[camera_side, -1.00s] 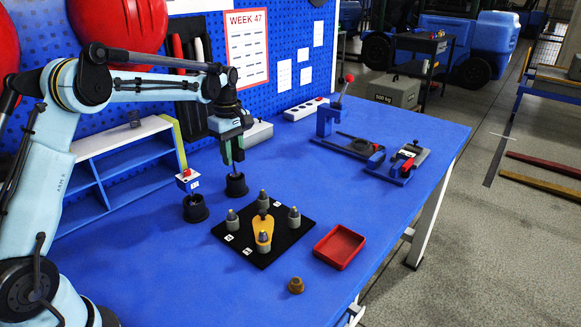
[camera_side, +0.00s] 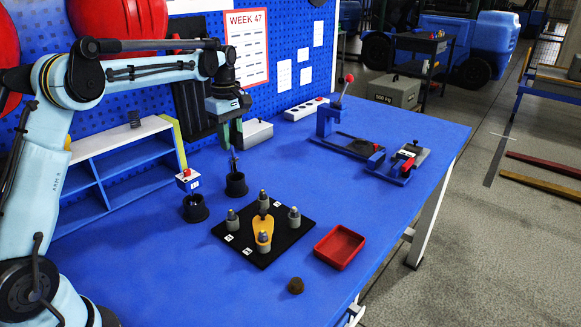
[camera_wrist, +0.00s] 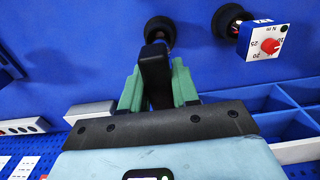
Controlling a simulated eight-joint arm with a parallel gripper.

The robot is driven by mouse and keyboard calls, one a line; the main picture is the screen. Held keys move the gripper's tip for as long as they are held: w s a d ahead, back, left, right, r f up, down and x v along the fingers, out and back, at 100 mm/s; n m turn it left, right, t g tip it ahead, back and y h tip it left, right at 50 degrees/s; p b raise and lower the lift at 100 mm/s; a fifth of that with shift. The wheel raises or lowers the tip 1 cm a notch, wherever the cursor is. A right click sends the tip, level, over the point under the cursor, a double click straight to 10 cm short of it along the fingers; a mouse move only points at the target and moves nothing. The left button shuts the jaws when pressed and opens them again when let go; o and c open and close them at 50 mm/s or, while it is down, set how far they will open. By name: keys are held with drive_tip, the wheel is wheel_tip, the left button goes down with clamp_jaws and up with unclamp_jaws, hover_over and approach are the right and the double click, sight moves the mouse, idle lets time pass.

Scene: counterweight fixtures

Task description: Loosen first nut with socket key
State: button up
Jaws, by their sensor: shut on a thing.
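My gripper (camera_side: 229,132) is above the rear black cup holder (camera_side: 236,184) in the side view. Its green fingers are shut on the black handle of the socket key (camera_wrist: 155,72), seen between them in the wrist view. A dark part of the key (camera_side: 234,160) shows below the fingers, and its lower end is at or inside the holder's mouth; I cannot tell which. The black plate (camera_side: 266,249) carries several grey posts with nuts, one at left (camera_side: 232,220), one at right (camera_side: 294,216), one at the back and one in front by a yellow-orange piece (camera_side: 263,227).
A second tool with a red-knobbed white dial (camera_side: 188,180) stands in the front cup holder (camera_side: 195,208). A red tray (camera_side: 340,246) lies right of the plate, and a small dark round piece (camera_side: 296,286) lies in front. A shelf (camera_side: 120,165) stands behind left; clamping fixtures (camera_side: 350,144) stand at right.

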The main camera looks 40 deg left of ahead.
clamp_jaws()
drive_tip(key=s+d+r+m, duration=0.3)
drive_tip(key=s+d+m, duration=0.15)
drive_tip(key=d, duration=0.65)
drive_tip(key=s+d+r+m, duration=0.3)
drive_tip(key=s+d, duration=0.3)
drive_tip(key=d, duration=0.4)
drive_tip(key=shift+s+d+f, duration=0.15)
drive_tip(key=shift+f, duration=1.2)
drive_tip(key=shift+s+d+f, duration=0.1)
drive_tip(key=shift+f, duration=1.25)
